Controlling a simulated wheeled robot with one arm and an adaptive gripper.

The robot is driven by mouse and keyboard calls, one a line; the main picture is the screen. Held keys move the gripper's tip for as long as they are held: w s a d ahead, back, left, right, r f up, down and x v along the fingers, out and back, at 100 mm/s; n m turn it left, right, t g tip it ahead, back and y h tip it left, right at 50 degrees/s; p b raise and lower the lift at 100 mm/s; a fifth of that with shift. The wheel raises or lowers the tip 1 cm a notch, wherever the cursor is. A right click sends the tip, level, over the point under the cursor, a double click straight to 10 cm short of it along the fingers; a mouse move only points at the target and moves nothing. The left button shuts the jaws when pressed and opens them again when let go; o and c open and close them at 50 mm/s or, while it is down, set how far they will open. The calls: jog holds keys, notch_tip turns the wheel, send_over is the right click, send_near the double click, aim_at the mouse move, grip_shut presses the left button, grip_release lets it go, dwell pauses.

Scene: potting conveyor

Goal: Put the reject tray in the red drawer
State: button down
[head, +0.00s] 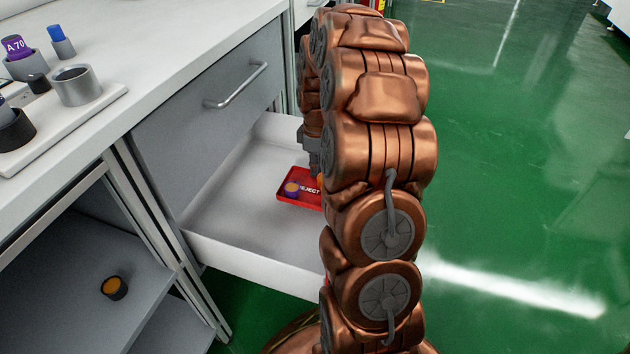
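The red reject tray (285,197), with white lettering, shows in the head view inside or just above an open drawer (225,222) with a white interior. A small purple-and-orange part (291,188) sits on the tray. The tray's right side is hidden behind my arm. A narrow red sliver shows at the drawer's outer end beside my arm; most of that front is hidden. My gripper (316,172) points down at the tray's far right side. Its fingers are mostly hidden, so I cannot tell whether they hold the tray or whether the tray touches the drawer floor.
A closed grey drawer (205,125) with a bar handle (237,88) is above the open one. The white worktop (130,40) carries a board (75,122) with cups and capped parts. A dark orange-topped part (114,288) lies on the lower shelf. Green floor (520,190) at right is clear.

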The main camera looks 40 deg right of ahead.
aim_at(316, 179)
notch_tip(316, 179, down, 4)
jog(key=shift+r+b, duration=0.1)
jog(key=shift+b, duration=0.45)
jog(key=c, duration=1.3)
grip_release()
notch_tip(316, 179, up, 12)
jog(key=p, duration=0.3)
jog(key=shift+d+p, duration=0.1)
jog(key=shift+p, duration=0.25)
